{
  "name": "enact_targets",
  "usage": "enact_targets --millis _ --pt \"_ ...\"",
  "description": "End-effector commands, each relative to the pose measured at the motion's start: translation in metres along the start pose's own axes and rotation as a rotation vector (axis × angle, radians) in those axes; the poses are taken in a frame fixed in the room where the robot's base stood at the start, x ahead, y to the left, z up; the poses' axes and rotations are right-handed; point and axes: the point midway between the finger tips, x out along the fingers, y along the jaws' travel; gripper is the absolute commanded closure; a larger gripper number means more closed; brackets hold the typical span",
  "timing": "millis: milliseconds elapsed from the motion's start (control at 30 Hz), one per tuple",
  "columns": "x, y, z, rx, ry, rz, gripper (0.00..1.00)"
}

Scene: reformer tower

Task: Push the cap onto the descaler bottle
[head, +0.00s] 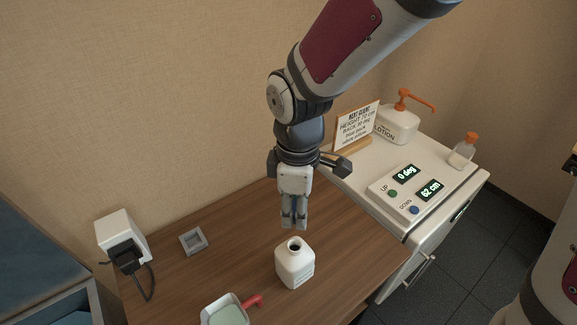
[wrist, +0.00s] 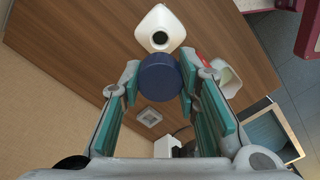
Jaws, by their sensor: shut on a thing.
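The white descaler bottle (head: 295,264) stands upright and uncapped on the wooden table, its dark round mouth open at the top. In the wrist view the bottle (wrist: 160,32) lies just beyond the fingertips. My gripper (head: 294,222) points down above and slightly behind the bottle, apart from it. In the wrist view my gripper (wrist: 160,78) is shut on a dark blue round cap (wrist: 159,77), held between the teal finger pads. In the head view the cap is hidden or too small to make out between the fingers.
A tray with green contents and a red handle (head: 252,301) sits near the front edge. A grey square frame (head: 193,241) and a white box with a black plug (head: 122,240) are at left. A white cabinet (head: 460,190) with a control panel, lotion bottle (head: 397,125) and sign stands right.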

Motion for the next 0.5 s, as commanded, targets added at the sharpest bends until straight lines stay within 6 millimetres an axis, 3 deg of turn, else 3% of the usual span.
enact_targets --millis 500 --pt "0.0032 0.0003 -0.0001 0.0 0.0 -0.003 0.82"
